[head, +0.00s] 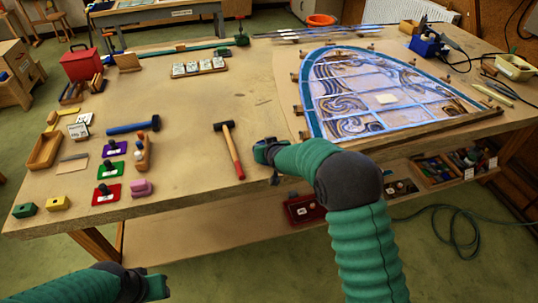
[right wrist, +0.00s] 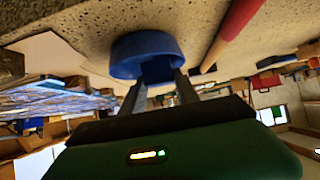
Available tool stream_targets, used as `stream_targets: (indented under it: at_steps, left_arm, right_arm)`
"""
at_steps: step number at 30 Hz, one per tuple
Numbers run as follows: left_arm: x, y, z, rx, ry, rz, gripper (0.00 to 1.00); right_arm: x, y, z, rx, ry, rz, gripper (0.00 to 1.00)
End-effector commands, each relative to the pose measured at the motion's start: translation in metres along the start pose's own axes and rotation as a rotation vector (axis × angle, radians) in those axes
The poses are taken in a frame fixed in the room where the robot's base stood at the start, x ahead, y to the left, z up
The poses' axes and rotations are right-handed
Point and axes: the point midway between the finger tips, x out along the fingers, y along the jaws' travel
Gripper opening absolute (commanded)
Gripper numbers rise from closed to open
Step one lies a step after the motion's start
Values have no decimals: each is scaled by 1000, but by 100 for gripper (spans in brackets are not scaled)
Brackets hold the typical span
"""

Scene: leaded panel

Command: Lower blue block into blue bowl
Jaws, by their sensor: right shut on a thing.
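My right gripper (right wrist: 160,92) is shut on a small blue block (right wrist: 158,72), held between the two fingertips in the right wrist view. The round blue bowl (right wrist: 147,45) stands on the table directly beyond the block. The block overlaps the bowl's near side there, and I cannot tell whether it is inside the rim. In the head view my right gripper (head: 267,152) is over the table's front part, right of the hammer; its own arm hides most of the block and bowl. My left gripper (head: 157,285) is low at the left, off the table's front edge; its jaw opening is unclear.
A red-handled hammer (head: 229,150) lies just left of my right gripper. The leaded panel (head: 375,92) lies to the right behind it. Coloured blocks and holders (head: 110,170) stand at the table's left. Bare tabletop lies between them and the hammer.

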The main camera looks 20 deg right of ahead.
Motion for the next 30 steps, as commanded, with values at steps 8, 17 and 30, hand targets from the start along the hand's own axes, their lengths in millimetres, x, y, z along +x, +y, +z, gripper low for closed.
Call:
stream_targets:
  at_steps: [8, 17, 30]
  left_arm:
    - [4, 0, 1, 0, 0, 0, 36]
    - [7, 0, 2, 0, 0, 0, 36]
    - [12, 0, 3, 0, 0, 0, 36]
  right_arm:
    - [3, 0, 4, 0, 0, 0, 0]
    - [5, 0, 8, 0, 0, 0, 0]
    - [9, 0, 13, 0, 0, 0, 0]
